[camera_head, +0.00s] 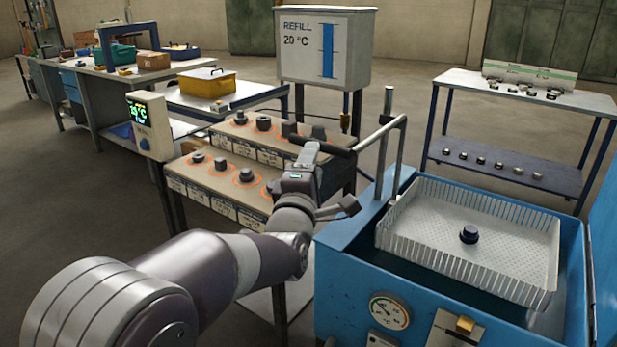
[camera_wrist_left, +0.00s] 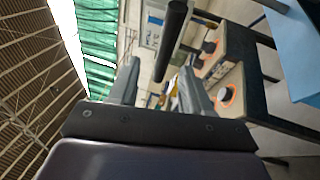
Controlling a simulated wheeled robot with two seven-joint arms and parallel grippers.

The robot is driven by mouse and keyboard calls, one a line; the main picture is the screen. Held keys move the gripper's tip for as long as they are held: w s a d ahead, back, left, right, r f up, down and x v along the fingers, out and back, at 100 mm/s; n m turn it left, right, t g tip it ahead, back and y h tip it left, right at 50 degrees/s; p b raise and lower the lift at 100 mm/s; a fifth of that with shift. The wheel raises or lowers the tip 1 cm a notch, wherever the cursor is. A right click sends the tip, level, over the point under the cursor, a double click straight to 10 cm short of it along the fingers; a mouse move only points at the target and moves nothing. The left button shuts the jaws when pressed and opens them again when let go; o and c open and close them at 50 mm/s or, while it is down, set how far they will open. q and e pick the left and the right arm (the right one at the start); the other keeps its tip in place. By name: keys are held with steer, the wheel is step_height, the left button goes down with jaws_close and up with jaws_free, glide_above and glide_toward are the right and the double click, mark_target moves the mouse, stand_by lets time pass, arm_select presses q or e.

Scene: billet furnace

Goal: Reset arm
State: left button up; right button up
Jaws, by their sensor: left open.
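My left arm comes in from the lower left, and its gripper (camera_head: 308,158) is over the right part of the stepped bench, near the black handle of a bent metal lever. In the left wrist view the two grey fingers (camera_wrist_left: 158,92) are apart. The black handle (camera_wrist_left: 172,40) appears between and beyond the fingertips there; I cannot tell whether it touches them. The lever's metal rod (camera_head: 381,132) rises beside the blue tank (camera_head: 345,262). My right gripper is not in view.
A white perforated basket (camera_head: 510,237) with one dark round part (camera_head: 469,234) sits in the tank's top. The stepped bench (camera_head: 225,205) holds several dark parts in orange rings. A control box (camera_head: 150,127) stands at its left. A metal table (camera_head: 530,95) stands back right.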

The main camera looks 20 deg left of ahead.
arm_select(q)
steer(key=s, duration=0.3)
steer(key=shift+s+f, duration=0.1)
steer(key=shift+f, duration=0.2)
